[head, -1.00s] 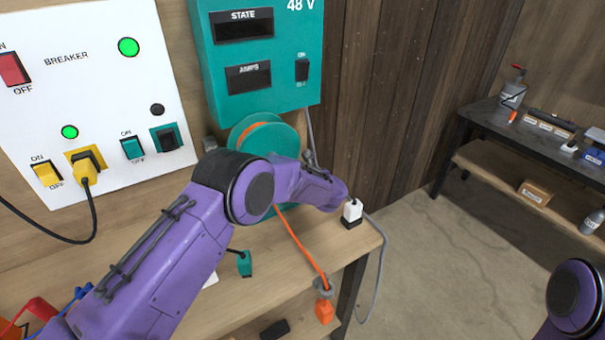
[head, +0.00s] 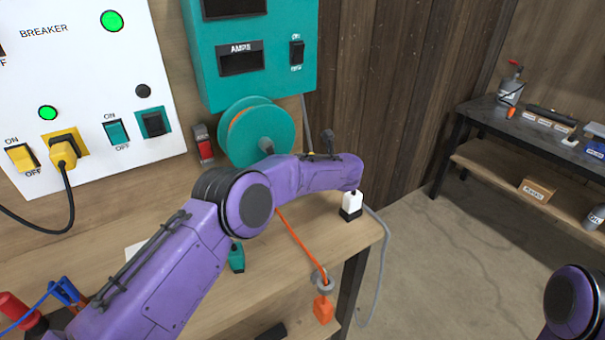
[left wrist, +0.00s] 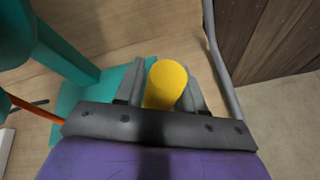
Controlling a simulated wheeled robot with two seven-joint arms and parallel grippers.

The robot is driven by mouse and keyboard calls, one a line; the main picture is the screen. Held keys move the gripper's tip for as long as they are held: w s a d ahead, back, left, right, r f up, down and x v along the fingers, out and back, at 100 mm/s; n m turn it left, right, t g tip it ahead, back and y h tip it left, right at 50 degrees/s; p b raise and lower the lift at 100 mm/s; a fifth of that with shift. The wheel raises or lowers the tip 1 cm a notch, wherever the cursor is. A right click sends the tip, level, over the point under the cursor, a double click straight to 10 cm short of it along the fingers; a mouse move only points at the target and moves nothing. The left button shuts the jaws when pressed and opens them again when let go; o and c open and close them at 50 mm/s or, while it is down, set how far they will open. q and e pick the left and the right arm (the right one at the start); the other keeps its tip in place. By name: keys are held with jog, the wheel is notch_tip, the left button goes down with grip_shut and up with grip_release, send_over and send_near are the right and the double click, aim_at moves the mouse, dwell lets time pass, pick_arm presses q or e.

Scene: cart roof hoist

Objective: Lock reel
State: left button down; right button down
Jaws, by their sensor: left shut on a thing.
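The teal reel (head: 278,125) with orange cord (head: 299,240) stands on the bench below the teal 48 V box. In the left wrist view its teal stand (left wrist: 70,62) and base (left wrist: 72,100) are at the left. A yellow round-ended handle (left wrist: 168,78) is between the fingers of my left gripper (left wrist: 165,88), which is shut on it. The handle's lower part is hidden by the gripper. In the head view my left arm crosses in front of the reel's foot, and its gripper is hidden. My right gripper is out of view.
A white-and-black block (head: 351,205) stands near the right bench edge. The orange cord passes a grey ring (head: 322,281) to an orange plug (head: 323,309). A grey cable (head: 384,262) hangs beside the bench.

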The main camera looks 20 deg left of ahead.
pick_arm(q)
jog(key=shift+w+d+f+m+g+b, duration=0.25)
jog(key=shift+f+m+b, duration=0.25)
jog(key=shift+b, duration=0.6)
jog(key=shift+w+r+m+y+b, duration=0.15)
jog(key=shift+m+y+b, duration=0.15)
jog(key=shift+y+b, duration=0.1)
jog(key=shift+r, duration=0.1)
jog(key=c, duration=0.8)
grip_release()
jog(key=shift+w+a+g, duration=0.1)
jog(key=shift+g, duration=0.15)
jog(key=shift+b+v, duration=1.15)
jog(key=shift+v, duration=4.05)
